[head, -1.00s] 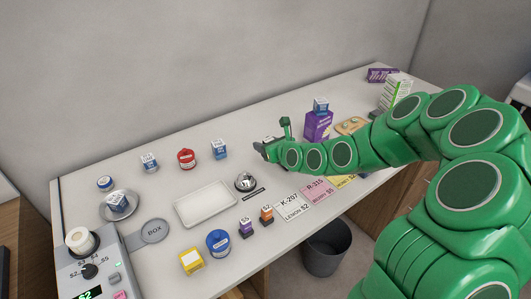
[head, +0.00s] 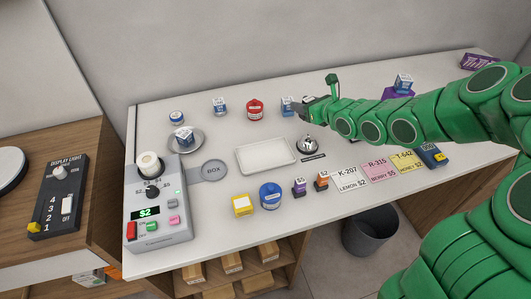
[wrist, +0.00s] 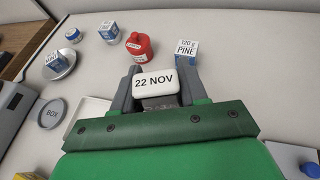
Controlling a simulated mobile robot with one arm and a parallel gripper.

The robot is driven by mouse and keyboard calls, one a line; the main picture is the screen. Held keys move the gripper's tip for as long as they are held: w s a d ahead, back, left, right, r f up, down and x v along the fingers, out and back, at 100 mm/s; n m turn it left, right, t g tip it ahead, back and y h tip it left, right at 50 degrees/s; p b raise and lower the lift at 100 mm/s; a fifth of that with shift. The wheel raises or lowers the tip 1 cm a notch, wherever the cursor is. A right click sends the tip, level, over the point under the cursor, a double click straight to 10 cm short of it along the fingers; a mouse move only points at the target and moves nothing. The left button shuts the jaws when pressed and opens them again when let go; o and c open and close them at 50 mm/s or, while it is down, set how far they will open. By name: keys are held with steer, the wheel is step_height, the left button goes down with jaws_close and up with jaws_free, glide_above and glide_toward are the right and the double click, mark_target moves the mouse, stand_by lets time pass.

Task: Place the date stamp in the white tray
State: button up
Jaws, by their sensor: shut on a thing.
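My gripper (head: 308,104) is over the back half of the counter, behind the silver bell and close to the blue-and-white box. In the wrist view my gripper (wrist: 155,90) is shut on the date stamp (wrist: 155,83), a white block reading "22 NOV" above a dark part. The stamp is hard to make out in the head view. The white tray (head: 266,156) lies empty mid-counter, below and left of my gripper in the head view. A part of the tray (wrist: 88,112) shows left of my gripper in the wrist view.
The PINE box (wrist: 186,52) and a red jar (wrist: 139,45) stand just beyond my fingers in the wrist view. The bell (head: 307,144) stands right of the tray. A blue jar (head: 270,195) and a yellow box (head: 242,205) stand in front. A metal dish (head: 200,140) is at left.

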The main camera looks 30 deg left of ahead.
steer(key=s+a+n+g+y, duration=0.1)
steer(key=s+a+n+g, duration=0.2)
steer(key=s+a, duration=0.25)
steer(key=n+g, duration=0.2)
steer(key=g, duration=0.1)
glide_above(261, 154)
step_height(261, 154, down, 3)
steer(key=shift+s+f, duration=0.1)
steer(key=shift+f, duration=3.6)
steer(key=shift+f, duration=0.15)
steer(key=o, duration=1.1)
steer(key=shift+o, duration=0.2)
steer(key=shift+v, duration=6)
